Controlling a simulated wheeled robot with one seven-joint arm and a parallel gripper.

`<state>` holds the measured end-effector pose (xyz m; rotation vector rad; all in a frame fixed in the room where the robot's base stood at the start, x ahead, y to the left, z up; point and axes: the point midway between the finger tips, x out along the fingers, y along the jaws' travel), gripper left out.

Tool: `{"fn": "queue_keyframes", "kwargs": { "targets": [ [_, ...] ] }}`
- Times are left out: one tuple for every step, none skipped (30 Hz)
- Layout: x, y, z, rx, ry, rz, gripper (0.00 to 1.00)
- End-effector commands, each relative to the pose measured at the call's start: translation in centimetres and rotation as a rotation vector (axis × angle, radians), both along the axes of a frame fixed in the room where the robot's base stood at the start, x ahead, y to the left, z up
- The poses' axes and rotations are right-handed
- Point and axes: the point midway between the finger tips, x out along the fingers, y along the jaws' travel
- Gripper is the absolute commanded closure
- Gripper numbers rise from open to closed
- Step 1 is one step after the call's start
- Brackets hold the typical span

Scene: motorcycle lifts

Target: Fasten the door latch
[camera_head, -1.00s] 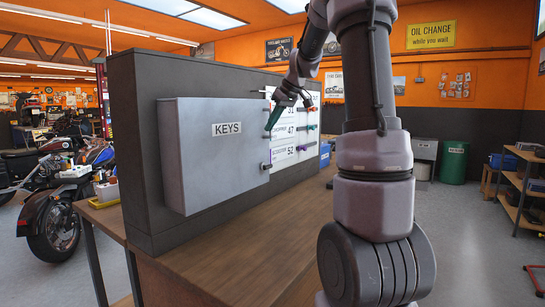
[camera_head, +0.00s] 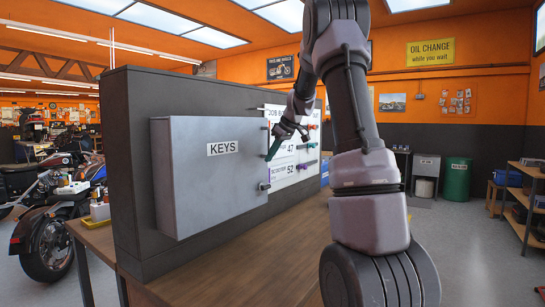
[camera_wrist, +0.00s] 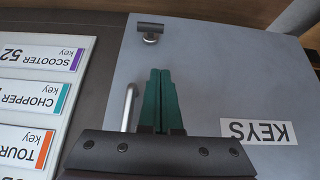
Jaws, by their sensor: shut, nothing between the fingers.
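The grey KEYS cabinet (camera_head: 205,185) is mounted on a dark upright panel, and its door looks closed. A small dark latch bar on a metal pin (camera_wrist: 150,27) sits near the door's lower free edge; it also shows in the head view (camera_head: 264,186). In the wrist view, which is upside down, the bar lies crosswise. A pale metal handle (camera_wrist: 128,108) stands beside the fingers. My gripper (camera_wrist: 160,72), with green fingers, is shut and empty in front of the door, apart from the latch. In the head view my gripper (camera_head: 268,158) is above the latch.
A white job board (camera_head: 292,172) with several labelled key rows is right of the cabinet, with pegs sticking out. The wooden bench top (camera_head: 250,250) below is mostly clear. A motorcycle (camera_head: 50,240) stands at left. A green bin (camera_head: 457,180) and shelves (camera_head: 525,200) are at right.

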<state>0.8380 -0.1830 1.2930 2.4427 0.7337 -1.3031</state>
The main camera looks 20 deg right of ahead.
Motion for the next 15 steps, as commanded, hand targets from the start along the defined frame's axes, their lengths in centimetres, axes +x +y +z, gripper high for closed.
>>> {"fn": "queue_keyframes", "kwargs": {
  "targets": [
    [0.5, 0.4, -1.2, 0.002, 0.005, 0.001, 1.00],
    [0.8, 0.6, -1.7, 0.000, 0.005, 0.001, 1.00],
    [1.2, 0.9, -2.4, 0.002, 0.005, 0.001, 1.00],
    [1.5, 1.1, -3.0, 0.002, 0.005, 0.001, 1.00],
    [1.8, 1.3, -3.6, 0.000, 0.005, 0.001, 1.00],
    [2.2, 1.5, -4.2, 0.001, 0.004, 0.000, 1.00],
    [2.5, 1.7, -4.8, 0.001, 0.004, 0.001, 1.00],
    [2.8, 1.9, -5.2, 0.000, 0.003, 0.001, 1.00],
    [3.0, 2.0, -5.8, 0.001, 0.004, -0.001, 1.00],
    [2.8, 1.8, -6.3, 0.000, 0.004, -0.002, 1.00],
    [2.7, 1.7, -6.8, 0.001, 0.003, -0.003, 1.00],
    [2.5, 1.7, -7.3, 0.000, 0.004, -0.002, 1.00],
    [2.5, 1.6, -7.7, 0.001, 0.003, -0.002, 1.00],
    [2.5, 1.6, -8.0, 0.002, 0.002, -0.002, 1.00],
    [2.4, 1.6, -8.4, 0.000, 0.001, -0.001, 1.00]
  ]
}}
